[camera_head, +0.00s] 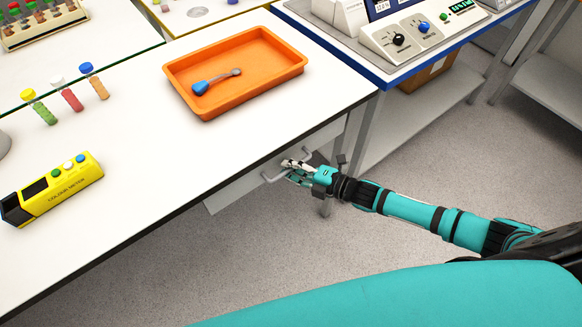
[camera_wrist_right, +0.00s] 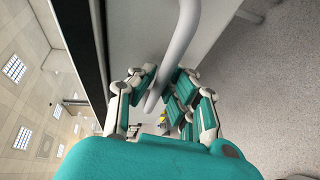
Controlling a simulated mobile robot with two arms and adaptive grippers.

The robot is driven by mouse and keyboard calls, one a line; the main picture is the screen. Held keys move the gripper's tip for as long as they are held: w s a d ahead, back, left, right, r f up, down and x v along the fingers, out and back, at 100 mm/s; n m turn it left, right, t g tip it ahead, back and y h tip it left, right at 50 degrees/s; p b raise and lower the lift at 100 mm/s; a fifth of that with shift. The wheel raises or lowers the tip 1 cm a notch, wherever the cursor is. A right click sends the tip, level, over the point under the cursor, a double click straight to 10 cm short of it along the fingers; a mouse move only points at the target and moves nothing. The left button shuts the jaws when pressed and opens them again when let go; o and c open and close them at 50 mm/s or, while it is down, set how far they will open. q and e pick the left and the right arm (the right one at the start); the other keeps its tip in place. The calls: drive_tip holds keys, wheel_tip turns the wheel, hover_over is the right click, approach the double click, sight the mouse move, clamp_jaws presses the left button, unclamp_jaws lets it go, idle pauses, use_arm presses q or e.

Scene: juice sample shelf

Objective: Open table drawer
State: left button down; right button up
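The white lab table (camera_head: 150,130) has a pale drawer front (camera_head: 240,188) under its near edge. A grey bar handle (camera_head: 272,178) sticks out from that front. My right gripper (camera_head: 293,168) is at the handle, and its fingers curl around it. In the right wrist view the handle (camera_wrist_right: 183,35) runs between the fingers of the gripper (camera_wrist_right: 164,75). The fingertips sit close against both sides of the bar. I see no clear gap at the drawer, so I cannot tell whether it is pulled out. My left gripper is not in view.
On the table are an orange tray (camera_head: 200,108) with a blue-handled spoon (camera_head: 210,82), several capped tubes (camera_head: 68,95) and a yellow colour sensor (camera_head: 58,187). An instrument panel (camera_head: 410,38) is at the upper right. Clear floor (camera_head: 420,150) lies right of the table.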

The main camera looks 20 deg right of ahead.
clamp_jaws()
drive_tip(key=shift+s+d, duration=0.1)
drive_tip(key=shift+s, duration=0.15)
drive_tip(key=s+d+p, duration=0.3)
drive_tip(key=s+d, duration=0.1)
drive_tip(key=s, duration=0.9)
drive_tip(key=s+d+p, duration=0.4)
drive_tip(key=s+d, duration=0.1)
drive_tip(key=s, duration=0.8)
drive_tip(key=shift+d, duration=0.25)
drive_tip(key=shift+r, duration=0.1)
